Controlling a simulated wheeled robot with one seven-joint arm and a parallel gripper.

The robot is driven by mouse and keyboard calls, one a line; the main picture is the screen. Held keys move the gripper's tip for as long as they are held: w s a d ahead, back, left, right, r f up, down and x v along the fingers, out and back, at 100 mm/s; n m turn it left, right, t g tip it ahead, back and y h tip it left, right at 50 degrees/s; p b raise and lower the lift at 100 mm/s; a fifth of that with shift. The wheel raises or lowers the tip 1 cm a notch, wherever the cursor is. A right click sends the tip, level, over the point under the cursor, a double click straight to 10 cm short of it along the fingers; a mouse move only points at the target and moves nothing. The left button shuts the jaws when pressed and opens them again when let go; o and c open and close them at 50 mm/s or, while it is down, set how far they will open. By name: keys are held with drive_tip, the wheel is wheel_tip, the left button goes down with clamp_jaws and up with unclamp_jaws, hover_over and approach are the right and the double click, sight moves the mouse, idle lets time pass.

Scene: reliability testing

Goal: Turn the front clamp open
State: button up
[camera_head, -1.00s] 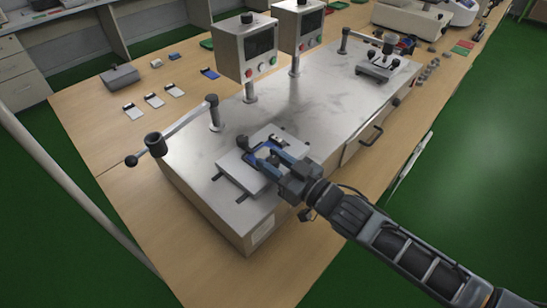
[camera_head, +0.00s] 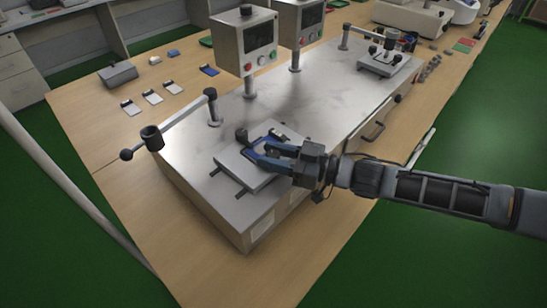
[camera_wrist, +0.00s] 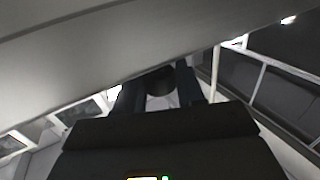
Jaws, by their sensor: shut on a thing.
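A dark piece of the front clamp (camera_head: 242,135) stands at the plate's far left, just beyond the fingers. My gripper (camera_head: 258,152) reaches in low over the plate from the right. In the wrist view my gripper (camera_wrist: 158,90) has a dark rounded knob (camera_wrist: 160,82) between its fingers and is shut on it. The fingers hide much of the clamp in the head view, so its exact angle cannot be told.
A lever arm with a black ball (camera_head: 127,155) stands left of the plate. Two control boxes (camera_head: 245,42) on posts rise behind it. A second fixture (camera_head: 385,62) sits at the bench's far end. Several small devices (camera_head: 152,97) lie on the wooden table.

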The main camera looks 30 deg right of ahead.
drive_tip(key=shift+f+y, duration=0.1)
drive_tip(key=shift+y, duration=0.2)
drive_tip(key=o, duration=0.9)
drive_tip(key=shift+b+v, duration=0.85)
drive_tip(key=shift+v, duration=3.05)
drive_tip(key=shift+o, duration=0.2)
